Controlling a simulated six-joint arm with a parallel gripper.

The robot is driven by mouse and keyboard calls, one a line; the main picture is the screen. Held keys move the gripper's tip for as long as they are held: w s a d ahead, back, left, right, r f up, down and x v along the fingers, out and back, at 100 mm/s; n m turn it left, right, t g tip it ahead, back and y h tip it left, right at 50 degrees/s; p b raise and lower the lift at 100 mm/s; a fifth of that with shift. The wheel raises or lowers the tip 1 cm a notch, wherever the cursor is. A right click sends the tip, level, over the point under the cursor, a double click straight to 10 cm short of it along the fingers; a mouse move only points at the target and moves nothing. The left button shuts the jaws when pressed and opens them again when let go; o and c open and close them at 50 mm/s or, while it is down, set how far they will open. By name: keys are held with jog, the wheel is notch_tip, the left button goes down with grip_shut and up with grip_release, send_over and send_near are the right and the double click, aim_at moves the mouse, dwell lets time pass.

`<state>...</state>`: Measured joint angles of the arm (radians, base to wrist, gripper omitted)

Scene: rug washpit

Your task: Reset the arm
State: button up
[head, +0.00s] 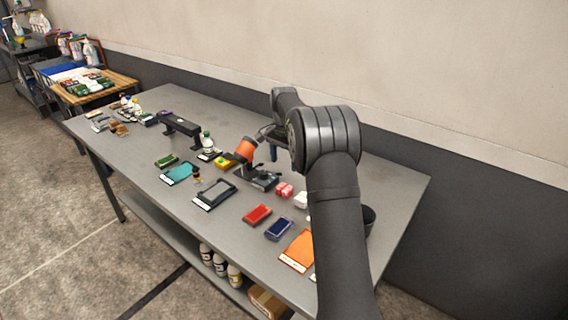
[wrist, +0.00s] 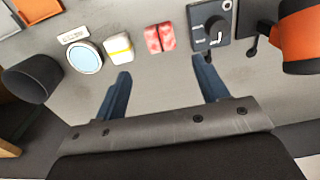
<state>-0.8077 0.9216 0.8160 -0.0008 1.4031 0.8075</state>
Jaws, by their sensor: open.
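My gripper (wrist: 160,82) is open and empty in the wrist view, its two dark blue fingers spread apart with bare grey table (wrist: 160,100) between them. In the head view one blue finger (head: 273,153) shows beside my arm, above the table; the rest of the gripper is hidden behind my wrist. My arm rises from the bottom right and bends over the table's right half.
The table's far right (head: 400,185) is clear.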

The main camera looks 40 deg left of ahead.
aim_at(284, 187)
notch_tip(284, 187, down, 12)
jog(key=shift+r, duration=1.65)
